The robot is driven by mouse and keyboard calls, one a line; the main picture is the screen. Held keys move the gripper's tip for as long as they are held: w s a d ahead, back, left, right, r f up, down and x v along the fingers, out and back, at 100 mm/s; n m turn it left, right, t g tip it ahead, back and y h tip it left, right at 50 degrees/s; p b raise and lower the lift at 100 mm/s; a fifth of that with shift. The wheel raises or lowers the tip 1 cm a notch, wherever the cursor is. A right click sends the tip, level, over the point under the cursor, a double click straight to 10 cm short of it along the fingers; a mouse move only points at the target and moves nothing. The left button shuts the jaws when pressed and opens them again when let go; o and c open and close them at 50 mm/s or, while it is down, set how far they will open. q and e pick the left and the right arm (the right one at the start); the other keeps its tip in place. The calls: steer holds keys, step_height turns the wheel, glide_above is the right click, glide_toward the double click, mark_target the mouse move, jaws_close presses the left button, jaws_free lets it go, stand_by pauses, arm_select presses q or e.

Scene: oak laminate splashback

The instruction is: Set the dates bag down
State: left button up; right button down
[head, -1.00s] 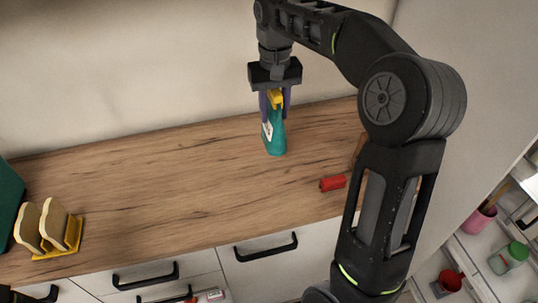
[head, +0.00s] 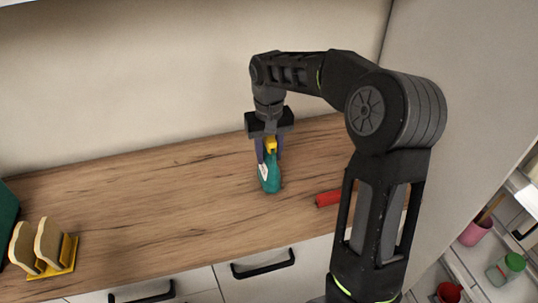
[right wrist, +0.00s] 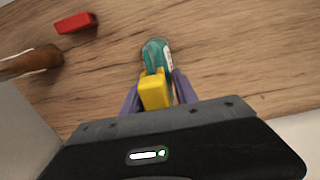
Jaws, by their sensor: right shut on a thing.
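The dates bag, teal with a white label (head: 268,178), hangs upright below my right gripper (head: 269,153), over the middle of the wooden counter (head: 170,215). Its top has a yellow clip-like part (head: 271,143). The purple fingers are shut on the bag's upper part. In the right wrist view the teal bag (right wrist: 156,54) and the yellow part (right wrist: 155,92) sit between the fingers. The bag's bottom is at or very close to the counter; I cannot tell whether it touches. My left gripper is out of view.
A red object (head: 328,198) lies right of the bag, partly behind my arm. The wrist view also shows a brown wooden-looking piece (right wrist: 30,62). A yellow rack (head: 66,262) with tan slices stands far left. The counter left of the bag is clear.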

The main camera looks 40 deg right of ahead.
steer(key=shift+f, duration=0.75)
steer(key=shift+f, duration=0.15)
steer(key=c, duration=0.9)
jaws_free()
steer(key=shift+c, duration=0.2)
